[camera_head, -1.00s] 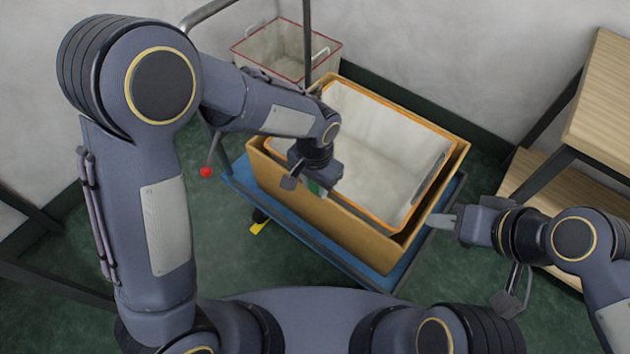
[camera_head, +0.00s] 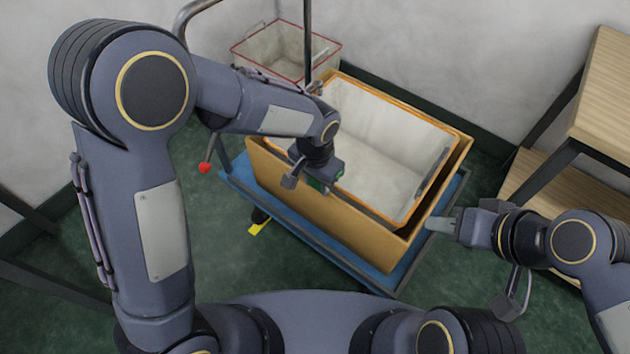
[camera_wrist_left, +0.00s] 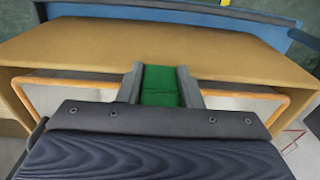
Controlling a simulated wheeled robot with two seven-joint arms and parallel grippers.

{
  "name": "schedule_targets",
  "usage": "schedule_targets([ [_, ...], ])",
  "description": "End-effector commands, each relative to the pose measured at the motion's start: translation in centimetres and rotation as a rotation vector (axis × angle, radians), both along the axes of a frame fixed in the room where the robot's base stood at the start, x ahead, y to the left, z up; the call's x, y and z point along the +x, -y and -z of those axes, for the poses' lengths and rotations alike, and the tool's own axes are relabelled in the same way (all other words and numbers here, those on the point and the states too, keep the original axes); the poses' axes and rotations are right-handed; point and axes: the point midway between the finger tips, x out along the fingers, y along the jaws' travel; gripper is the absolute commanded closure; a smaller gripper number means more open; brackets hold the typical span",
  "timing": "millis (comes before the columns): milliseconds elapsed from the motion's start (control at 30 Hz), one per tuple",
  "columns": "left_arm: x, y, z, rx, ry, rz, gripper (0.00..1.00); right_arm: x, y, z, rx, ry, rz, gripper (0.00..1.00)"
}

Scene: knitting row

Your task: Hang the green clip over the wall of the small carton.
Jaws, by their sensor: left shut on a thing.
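The green clip (camera_wrist_left: 160,86) is held between the two fingers of my left gripper (camera_wrist_left: 159,80). In the head view, a small part of the clip (camera_head: 317,185) shows under the gripper.
The carton stands on a blue cart (camera_head: 240,182) with a dark upright post (camera_head: 307,40). A red-rimmed basket (camera_head: 272,52) is behind it. A wooden shelf (camera_head: 605,95) stands at the right. Green floor is clear in front of the cart.

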Motion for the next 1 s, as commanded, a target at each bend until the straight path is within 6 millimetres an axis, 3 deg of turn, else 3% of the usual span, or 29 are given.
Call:
schedule_targets([
  [33, -1.0, -0.9, 3.3, 0.028, -0.041, -0.011, 0.67, 0.0, 0.0, 0.9, 0.0, 0.0, 0.0, 0.64],
  [167, -1.0, -0.9, 3.4, 0.029, -0.041, -0.011, 0.5, 0.0, 0.0, 0.9, 0.0, 0.0, 0.0, 0.64],
  [267, -1.0, -0.9, 3.1, 0.028, -0.04, -0.011, 0.5, 0.0, 0.0, 0.8, 0.0, 0.0, 0.0, 0.64],
  [467, -1.0, -0.8, 0.3, 0.02, -0.026, -0.012, 0.48, 0.0, 0.0, 0.0, 0.0, 0.0, 0.0, 0.64],
  [500, -1.1, -0.8, -0.5, 0.018, -0.023, -0.011, 0.43, 0.0, 0.0, -0.2, 0.0, 0.0, 0.0, 0.64],
  [800, -1.3, -0.6, -6.7, 0.002, 0.007, -0.007, 0.43, 0.0, 0.0, -1.8, 0.0, 0.0, 0.0, 0.64],
  [1000, -1.4, -0.6, -8.2, -0.002, 0.014, -0.005, 0.43, 0.0, 0.0, -2.2, 0.0, 0.0, 0.0, 0.64],
])
